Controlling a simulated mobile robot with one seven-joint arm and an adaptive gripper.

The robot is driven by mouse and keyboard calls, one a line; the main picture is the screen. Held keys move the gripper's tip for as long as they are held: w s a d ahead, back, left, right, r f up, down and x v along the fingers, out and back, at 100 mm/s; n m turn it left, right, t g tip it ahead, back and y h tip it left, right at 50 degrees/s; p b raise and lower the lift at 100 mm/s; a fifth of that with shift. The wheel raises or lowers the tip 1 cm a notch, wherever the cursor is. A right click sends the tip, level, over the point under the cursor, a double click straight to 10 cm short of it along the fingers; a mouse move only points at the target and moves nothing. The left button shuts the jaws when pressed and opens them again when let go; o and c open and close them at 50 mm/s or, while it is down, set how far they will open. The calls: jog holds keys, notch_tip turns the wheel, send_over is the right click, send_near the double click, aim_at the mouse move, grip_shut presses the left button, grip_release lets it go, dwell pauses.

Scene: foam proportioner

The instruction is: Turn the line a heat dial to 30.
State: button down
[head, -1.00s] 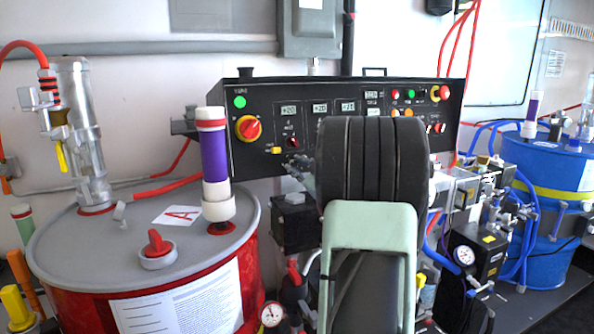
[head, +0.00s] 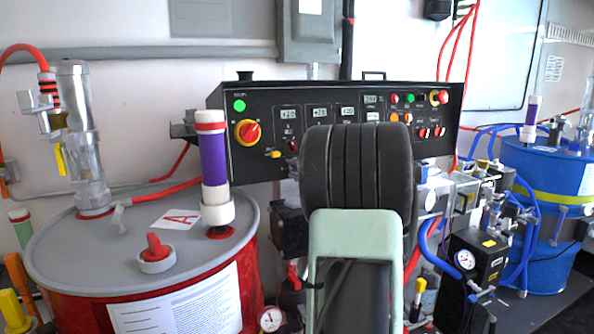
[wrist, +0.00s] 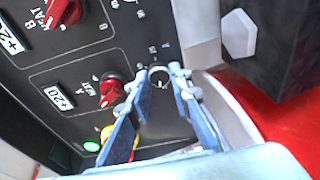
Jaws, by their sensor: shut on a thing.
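The black control panel (head: 260,164) stands at the back centre in the head view, partly hidden by my arm. In the wrist view the panel is seen turned, close up. My gripper (wrist: 162,76) has its two blue-grey fingers on either side of a small round dial (wrist: 158,78) with a pale rim and scale marks around it. The fingers are shut on this dial, which sits beside the red heat A knob (wrist: 112,90) and its +20 display (wrist: 57,97). The dial's pointer and setting cannot be read. In the head view my arm hides the gripper.
A second red heat knob, B (wrist: 65,12), is at the wrist view's top left. A black block (wrist: 262,45) lies close to the right of the fingers. The red drum (head: 200,290) stands left, the blue drum (head: 545,180) right, with hoses and gauges between.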

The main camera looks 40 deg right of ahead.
jog(key=shift+n, duration=1.2)
jog(key=shift+g, duration=0.3)
jog(key=c, duration=1.7)
grip_release()
jog(key=shift+c, duration=0.2)
jog(key=v, duration=1.2)
